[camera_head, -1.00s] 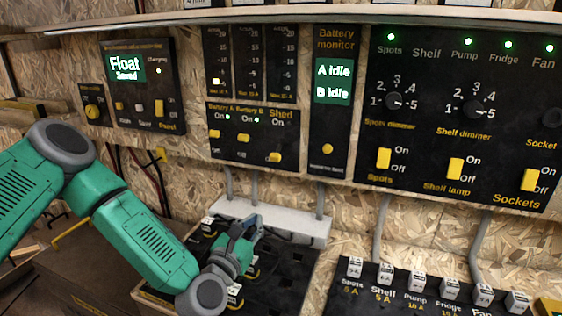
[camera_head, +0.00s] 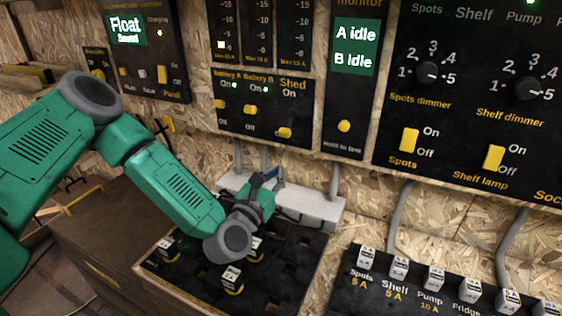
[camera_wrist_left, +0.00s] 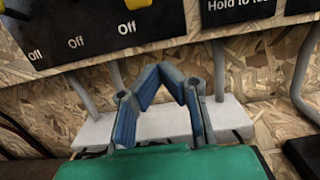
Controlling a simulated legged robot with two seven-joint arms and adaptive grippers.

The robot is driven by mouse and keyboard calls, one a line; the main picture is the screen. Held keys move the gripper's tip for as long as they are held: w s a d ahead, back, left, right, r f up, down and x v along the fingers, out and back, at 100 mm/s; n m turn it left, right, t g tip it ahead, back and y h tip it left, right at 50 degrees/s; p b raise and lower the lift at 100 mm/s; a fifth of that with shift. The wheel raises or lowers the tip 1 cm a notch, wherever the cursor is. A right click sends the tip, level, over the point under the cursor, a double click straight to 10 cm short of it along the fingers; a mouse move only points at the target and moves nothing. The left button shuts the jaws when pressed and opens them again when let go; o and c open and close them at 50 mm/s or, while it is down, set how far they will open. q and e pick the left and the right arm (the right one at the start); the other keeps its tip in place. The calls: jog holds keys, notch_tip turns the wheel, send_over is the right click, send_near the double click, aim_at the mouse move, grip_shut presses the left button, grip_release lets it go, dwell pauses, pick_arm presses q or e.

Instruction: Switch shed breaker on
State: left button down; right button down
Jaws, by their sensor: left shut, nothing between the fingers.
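The shed breaker (camera_head: 285,132) is a yellow toggle at the right of the black battery panel, under the "Shed On" label. It sits lower than the two battery toggles beside it, at the down end of its travel. In the left wrist view, a yellow toggle (camera_wrist_left: 138,4) shows at the top edge above an "Off" label. My left gripper (camera_head: 272,178) is below the panel, in front of the white conduit box, apart from the breaker. Its blue fingers (camera_wrist_left: 172,72) meet at the tips with nothing held. My right gripper is not in view.
The Battery A toggle (camera_head: 219,104) and Battery B toggle (camera_head: 250,109) are close left of the shed breaker. The white box (camera_head: 318,207) and grey conduits are below the panel. A black tray (camera_head: 290,270) with labelled blocks lies under my left forearm.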

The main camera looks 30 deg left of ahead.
aim_at(293, 145)
pick_arm(q)
jog(key=w, duration=0.3)
jog(key=w+a, duration=0.1)
jog(key=w, duration=0.4)
jog(key=shift+w+a+r+p, duration=0.3)
jog(key=shift+w+r, duration=0.05)
jog(key=shift+r, duration=0.05)
jog(key=r, duration=0.1)
jog(key=s+r, duration=0.1)
jog(key=r+p, duration=0.1)
jog(key=shift+s+d+r, duration=0.2)
jog(key=shift+s+d, duration=0.15)
jog(key=shift+s+r, duration=0.15)
jog(key=shift+r, duration=0.05)
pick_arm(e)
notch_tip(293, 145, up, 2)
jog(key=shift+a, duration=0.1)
pick_arm(q)
jog(key=shift+a+f, duration=0.1)
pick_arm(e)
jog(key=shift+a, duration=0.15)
pick_arm(q)
jog(key=shift+a, duration=0.15)
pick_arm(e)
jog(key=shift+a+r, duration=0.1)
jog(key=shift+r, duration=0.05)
